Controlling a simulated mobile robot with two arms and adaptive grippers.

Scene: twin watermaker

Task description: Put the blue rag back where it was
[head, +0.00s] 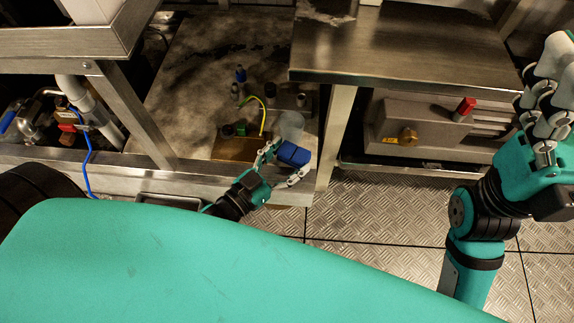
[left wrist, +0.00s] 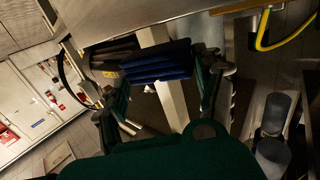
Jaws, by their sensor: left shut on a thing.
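The blue rag (head: 294,155) is a small folded block between the fingers of my left gripper (head: 281,165) in the head view. The gripper is shut on it, in front of the lower shelf beside a steel leg. In the left wrist view the dark blue folded rag (left wrist: 158,62) sits between the two fingers of my left gripper (left wrist: 160,88). My right gripper (head: 545,110) is at the right edge of the head view, over the floor and away from the rag. Its fingers overlap, so its opening is unclear.
A brown block (head: 234,149) with a yellow cable (head: 262,115) stands on the worn shelf (head: 190,75), near several small fittings. A steel bench top (head: 400,50) lies to the right, above a grey unit with a red knob (head: 465,106). Steel legs (head: 338,125) stand close to my left gripper.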

